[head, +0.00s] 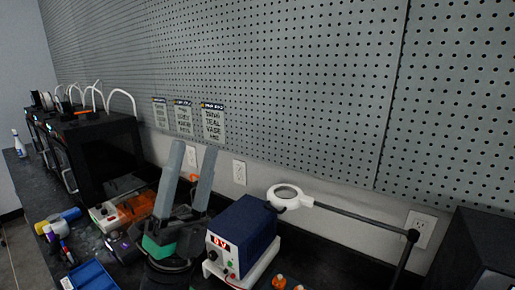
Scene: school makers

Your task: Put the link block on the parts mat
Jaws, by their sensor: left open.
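My left gripper (194,147) stands in front of the bench's middle, its two long grey fingers pointing up and spread apart. I see nothing held between them. Its dark body with a teal-green part is below, in front of the power supply's left side. I cannot pick out the link block or the parts mat for sure in this view; the lower edge of the picture cuts off the front of the bench. My right gripper does not show.
A blue power supply (240,238) stands right of my left gripper, with a white ring magnifier (290,197) on a dark arm behind. Black printers (105,150) stand at back left. An orange-and-grey box (122,212) and a blue tray (92,277) crowd the left bench.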

